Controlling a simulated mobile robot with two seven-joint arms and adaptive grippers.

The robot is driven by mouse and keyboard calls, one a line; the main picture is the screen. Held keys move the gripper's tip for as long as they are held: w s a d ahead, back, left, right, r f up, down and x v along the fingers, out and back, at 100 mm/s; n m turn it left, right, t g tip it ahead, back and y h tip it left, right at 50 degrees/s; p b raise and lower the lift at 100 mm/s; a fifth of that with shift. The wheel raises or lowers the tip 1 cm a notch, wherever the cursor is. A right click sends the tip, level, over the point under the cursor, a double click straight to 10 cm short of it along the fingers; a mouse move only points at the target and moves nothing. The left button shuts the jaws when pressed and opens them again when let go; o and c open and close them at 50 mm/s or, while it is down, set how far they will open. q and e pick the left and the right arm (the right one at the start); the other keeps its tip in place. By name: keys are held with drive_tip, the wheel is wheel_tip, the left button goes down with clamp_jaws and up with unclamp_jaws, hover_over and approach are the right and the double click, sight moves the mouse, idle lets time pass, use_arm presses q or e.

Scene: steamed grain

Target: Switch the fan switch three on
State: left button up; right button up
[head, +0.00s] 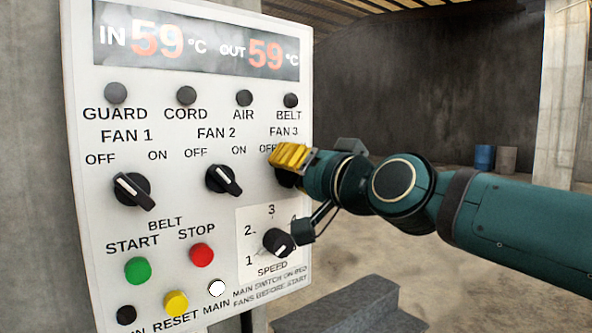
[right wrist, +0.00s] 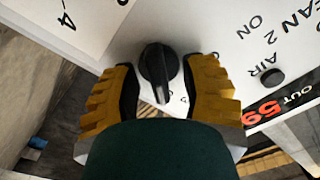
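The fan 3 switch (head: 286,179) is a black rotary knob at the right of the white control panel (head: 90,240), under the FAN 3 label. In the head view my right gripper (head: 291,158) covers most of it and its ON label. In the right wrist view the knob (right wrist: 158,68) stands between the two yellow fingers of my right gripper (right wrist: 161,85), with a white pointer line on it. The fingers are spread on either side with gaps, so the gripper looks open around the knob, not closed on it. My left gripper is out of view.
The fan 1 knob (head: 131,190), fan 2 knob (head: 223,180) and speed knob (head: 278,242) are close by. Green start (head: 138,270), red stop (head: 202,254) and yellow reset (head: 176,303) buttons lie below. A grey block (head: 350,306) sits below right.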

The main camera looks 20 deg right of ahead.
drive_tip(key=shift+s, duration=0.1)
drive_tip(key=v, duration=1.1)
drive_tip(key=shift+s+d, duration=0.15)
drive_tip(key=shift+s, duration=0.25)
